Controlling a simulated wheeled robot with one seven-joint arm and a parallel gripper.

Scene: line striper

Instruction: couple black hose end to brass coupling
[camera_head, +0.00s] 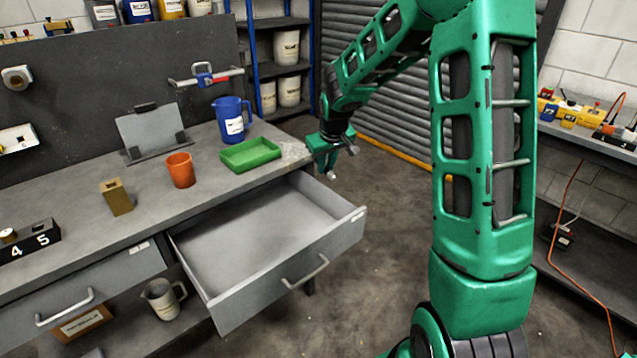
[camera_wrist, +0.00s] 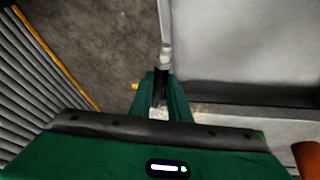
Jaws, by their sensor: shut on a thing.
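My gripper (camera_head: 332,168) hangs over the floor just past the right side of the open drawer, beyond the bench's end. In the wrist view its green fingers (camera_wrist: 161,98) are shut on a small dark piece with a pale tip (camera_wrist: 164,56). I cannot tell for sure whether this is the black hose end; no hose trailing from it can be made out.
The open drawer (camera_head: 265,240) looks empty. On the bench stand a brass-brown block (camera_head: 116,196), an orange cup (camera_head: 180,170), a green tray (camera_head: 250,154) and a blue jug (camera_head: 232,118). An orange cable (camera_head: 567,260) hangs at right. The middle floor is clear.

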